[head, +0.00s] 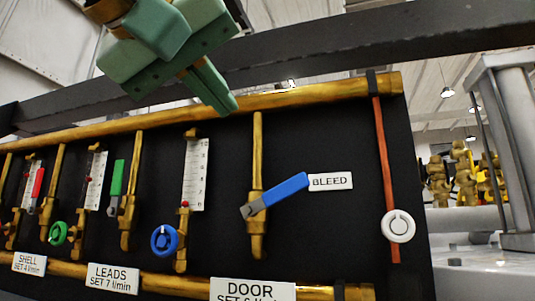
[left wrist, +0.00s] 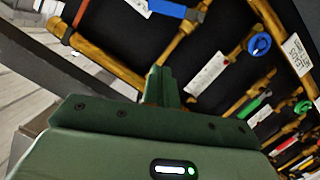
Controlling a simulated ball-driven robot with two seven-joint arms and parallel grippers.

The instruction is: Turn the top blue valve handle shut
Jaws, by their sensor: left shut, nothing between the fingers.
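The blue lever handle (head: 281,194) sits on a vertical brass pipe of the black panel. It points right and slightly up, across the pipe, with its tip by the BLEED label (head: 331,181). It also shows at the top edge of the left wrist view (left wrist: 174,8), partly cut off. My green left gripper (head: 226,106) is shut and empty, above and left of the lever, in front of the upper brass pipe and apart from the lever. Its shut fingers show in the left wrist view (left wrist: 162,86). My right gripper is in neither view.
A round blue knob (head: 165,240) is lower left of the lever. A white round knob (head: 398,226) is on a red rod at the right. Green (head: 117,178) and red (head: 39,184) levers stand further left. A dark beam (head: 340,46) crosses above the panel.

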